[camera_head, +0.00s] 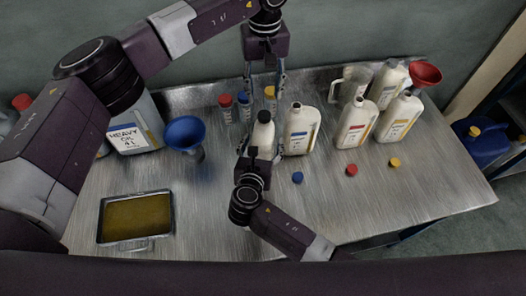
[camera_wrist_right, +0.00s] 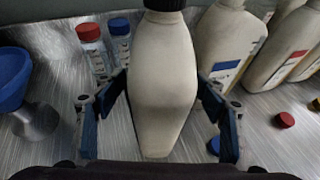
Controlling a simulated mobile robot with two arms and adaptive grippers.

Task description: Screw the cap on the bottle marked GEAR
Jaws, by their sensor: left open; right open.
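A cream bottle (camera_head: 262,133) stands left of the other bottles; in the right wrist view the bottle (camera_wrist_right: 163,85) has a dark top and shows no readable label. My right gripper (camera_wrist_right: 160,110) is open, one finger on each side of it; contact is unclear. My left gripper (camera_head: 264,80) is open above and behind the bottle, pointing down. Open bottles carry a blue label (camera_head: 299,131), a red label (camera_head: 354,126) and a yellow label (camera_head: 399,118). Loose blue (camera_head: 297,177), red (camera_head: 351,170) and yellow (camera_head: 394,162) caps lie in front. I cannot read GEAR anywhere.
A heavy oil container (camera_head: 133,130), a blue funnel (camera_head: 185,133) and an oil-filled tray (camera_head: 135,219) stand left. Small capped bottles (camera_head: 226,107) stand behind. A clear jug (camera_head: 350,86) and a red funnel (camera_head: 425,73) are at back right. The front right of the table is clear.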

